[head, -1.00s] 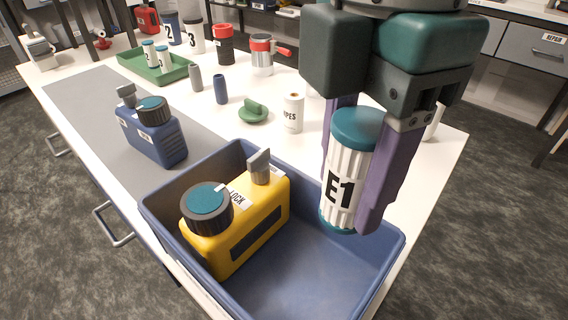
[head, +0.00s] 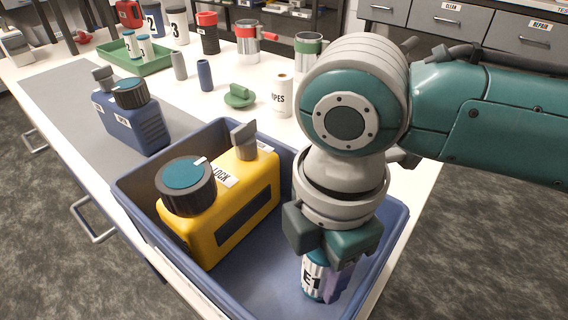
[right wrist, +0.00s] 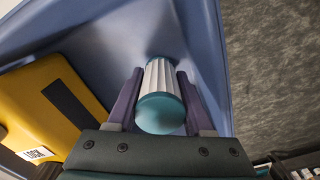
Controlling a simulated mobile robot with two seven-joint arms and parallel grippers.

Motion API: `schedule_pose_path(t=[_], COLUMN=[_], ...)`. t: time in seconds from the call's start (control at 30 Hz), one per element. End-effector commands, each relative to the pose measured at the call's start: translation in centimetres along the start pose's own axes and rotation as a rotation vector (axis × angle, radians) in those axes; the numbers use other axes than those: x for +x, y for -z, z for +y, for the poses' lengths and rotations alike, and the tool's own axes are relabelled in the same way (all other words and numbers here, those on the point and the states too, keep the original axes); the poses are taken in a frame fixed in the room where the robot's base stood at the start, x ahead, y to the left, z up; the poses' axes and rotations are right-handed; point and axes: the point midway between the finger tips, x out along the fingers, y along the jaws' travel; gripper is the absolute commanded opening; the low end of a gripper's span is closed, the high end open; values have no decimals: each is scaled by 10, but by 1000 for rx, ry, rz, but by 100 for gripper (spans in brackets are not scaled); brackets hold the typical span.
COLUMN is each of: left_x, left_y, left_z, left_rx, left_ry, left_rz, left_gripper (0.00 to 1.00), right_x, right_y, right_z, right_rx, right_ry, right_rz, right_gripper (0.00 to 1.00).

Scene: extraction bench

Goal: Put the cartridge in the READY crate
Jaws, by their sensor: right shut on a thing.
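The cartridge (head: 313,277), white and ribbed with teal ends and marked E1, is upright inside the blue crate (head: 130,190), in its right part. My right gripper (head: 330,285) reaches down into the crate and is shut on the cartridge. In the right wrist view the cartridge (right wrist: 160,100) sits between the two purple fingers (right wrist: 158,100), with the crate floor around it. I cannot tell whether its lower end touches the floor. No READY label shows on the crate. My left gripper is not in view.
A yellow container (head: 232,205) with a dark cap fills the crate's left part. A blue container (head: 137,122) stands on the grey mat left of it.

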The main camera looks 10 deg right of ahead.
Motion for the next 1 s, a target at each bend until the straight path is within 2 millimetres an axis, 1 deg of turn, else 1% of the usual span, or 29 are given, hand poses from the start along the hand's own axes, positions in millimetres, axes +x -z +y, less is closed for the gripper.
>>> schedule_pose_path(t=[0.03, 0.3, 0.43, 0.47, 0.53, 0.57, 0.83, 0.93, 1.0], left_x=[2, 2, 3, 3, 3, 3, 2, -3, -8], left_y=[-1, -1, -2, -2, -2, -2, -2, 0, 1], left_z=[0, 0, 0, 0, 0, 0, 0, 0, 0], left_rx=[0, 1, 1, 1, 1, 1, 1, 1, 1], left_ry=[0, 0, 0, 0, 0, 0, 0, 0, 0], left_rz=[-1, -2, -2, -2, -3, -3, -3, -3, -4], left_gripper=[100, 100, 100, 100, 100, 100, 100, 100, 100], right_x=[5, 5, 9, 8, 8, 8, 6, -6, -19], right_y=[0, 0, 0, 0, 0, 0, 0, 0, 0], right_z=[0, 0, 0, 0, 0, 0, 0, 1, 1], right_rx=[0, -1, 0, 0, 0, 0, -1, -1, -2], right_ry=[1, 0, 0, 0, 0, 0, -1, -3, -3], right_rz=[0, 1, 1, 1, 1, 1, 1, 1, 1], right_gripper=[0, 0, 0, 55, 62, 64, 64, 64, 64])
